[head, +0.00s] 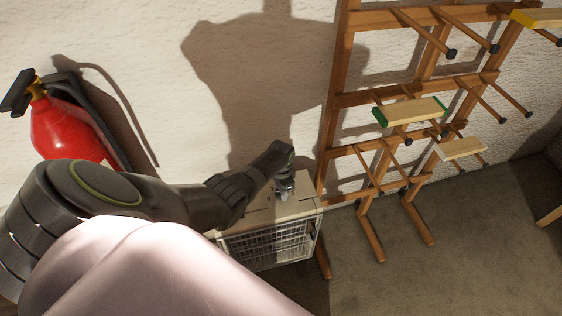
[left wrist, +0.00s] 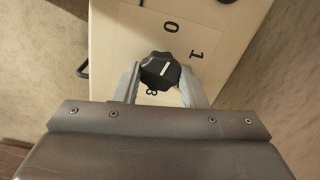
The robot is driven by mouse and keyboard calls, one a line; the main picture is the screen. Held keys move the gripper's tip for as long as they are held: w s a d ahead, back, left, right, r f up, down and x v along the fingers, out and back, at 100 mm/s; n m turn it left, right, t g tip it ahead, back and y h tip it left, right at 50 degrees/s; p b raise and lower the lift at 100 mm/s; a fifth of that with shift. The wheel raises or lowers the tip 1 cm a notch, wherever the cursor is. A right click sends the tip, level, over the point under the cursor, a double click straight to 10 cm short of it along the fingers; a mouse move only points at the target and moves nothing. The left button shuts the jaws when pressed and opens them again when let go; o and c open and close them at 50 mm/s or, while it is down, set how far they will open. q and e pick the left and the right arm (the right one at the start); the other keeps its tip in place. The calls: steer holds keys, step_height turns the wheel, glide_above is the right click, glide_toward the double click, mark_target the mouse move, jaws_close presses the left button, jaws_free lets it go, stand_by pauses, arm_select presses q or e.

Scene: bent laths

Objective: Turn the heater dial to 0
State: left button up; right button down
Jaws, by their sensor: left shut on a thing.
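The heater (head: 303,208) is a cream box with a wire grille front, standing by the wall in the head view. Its black dial (left wrist: 160,68) shows in the left wrist view on a pale plate (left wrist: 145,35). The numerals 0, 1 and what looks like 3 are printed around it. The dial's short white mark appears to point towards the 1, not the 0. My left gripper (head: 285,187) is over the heater's top, its two fingers (left wrist: 160,78) shut on the dial from both sides. In the head view the gripper hides the dial. My right gripper is out of view.
A red fire extinguisher (head: 62,130) hangs on the wall at left. A wooden rack (head: 340,95) with pegs stands close to the heater's right, bearing laths with green (head: 412,111), pale (head: 460,149) and yellow (head: 540,18) colouring. Carpet (head: 460,230) at lower right is clear.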

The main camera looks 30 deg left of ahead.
arm_select(q)
steer(key=shift+n, duration=1.1)
steer(key=o, duration=1)
